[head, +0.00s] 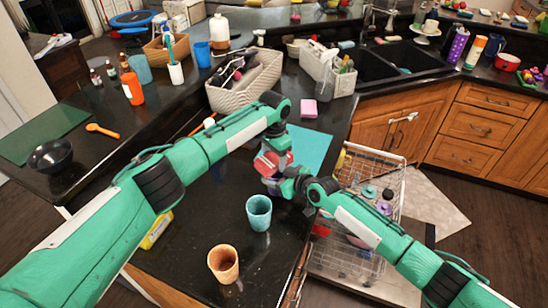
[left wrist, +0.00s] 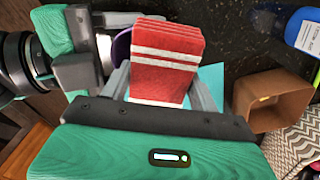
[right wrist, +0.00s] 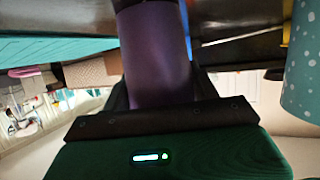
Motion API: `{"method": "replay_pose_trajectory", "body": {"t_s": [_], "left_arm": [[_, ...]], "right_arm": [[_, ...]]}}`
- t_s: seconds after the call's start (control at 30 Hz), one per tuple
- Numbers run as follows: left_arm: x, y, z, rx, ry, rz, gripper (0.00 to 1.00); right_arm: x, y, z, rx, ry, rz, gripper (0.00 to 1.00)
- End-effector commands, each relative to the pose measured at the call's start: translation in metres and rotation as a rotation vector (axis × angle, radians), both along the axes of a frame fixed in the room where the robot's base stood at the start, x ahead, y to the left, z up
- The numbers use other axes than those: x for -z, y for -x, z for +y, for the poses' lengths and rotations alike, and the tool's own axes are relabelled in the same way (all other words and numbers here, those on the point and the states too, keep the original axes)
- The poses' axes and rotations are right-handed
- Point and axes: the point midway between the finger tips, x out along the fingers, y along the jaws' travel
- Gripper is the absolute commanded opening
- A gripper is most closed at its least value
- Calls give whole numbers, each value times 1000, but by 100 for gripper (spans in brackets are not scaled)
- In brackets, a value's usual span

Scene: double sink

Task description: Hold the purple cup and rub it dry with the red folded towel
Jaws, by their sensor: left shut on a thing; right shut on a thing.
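The red folded towel (left wrist: 168,45) with white stripes is between the fingers of my left gripper (left wrist: 162,88) in the left wrist view. In the head view the towel shows as a small red patch (head: 271,160). My right gripper (right wrist: 160,92) is shut on the purple cup (right wrist: 156,50), which fills the middle of the right wrist view. A sliver of the cup shows beside the towel in the left wrist view (left wrist: 121,47). The two grippers are close together above the counter. Whether towel and cup touch, I cannot tell.
A teal mat (head: 311,150) lies behind the grippers. A speckled turquoise cup (head: 259,213) and an orange cup (head: 223,264) stand on the counter in front. A white basket (head: 245,92) stands behind. The open dishwasher rack (head: 370,172) is at right.

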Motion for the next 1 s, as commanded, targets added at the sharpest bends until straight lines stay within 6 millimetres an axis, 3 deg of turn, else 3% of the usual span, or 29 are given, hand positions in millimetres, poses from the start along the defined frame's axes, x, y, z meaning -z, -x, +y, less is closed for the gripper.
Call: {"method": "replay_pose_trajectory", "body": {"t_s": [0.43, 1.0], "left_arm": [[1, 26, 24, 0, 0, 0, 40], [1, -6, -7, -2, 0, 0, 40]], "right_arm": [[0, 0, 0, 1, 0, 0, 35], [0, 0, 0, 0, -1, -1, 35]]}}
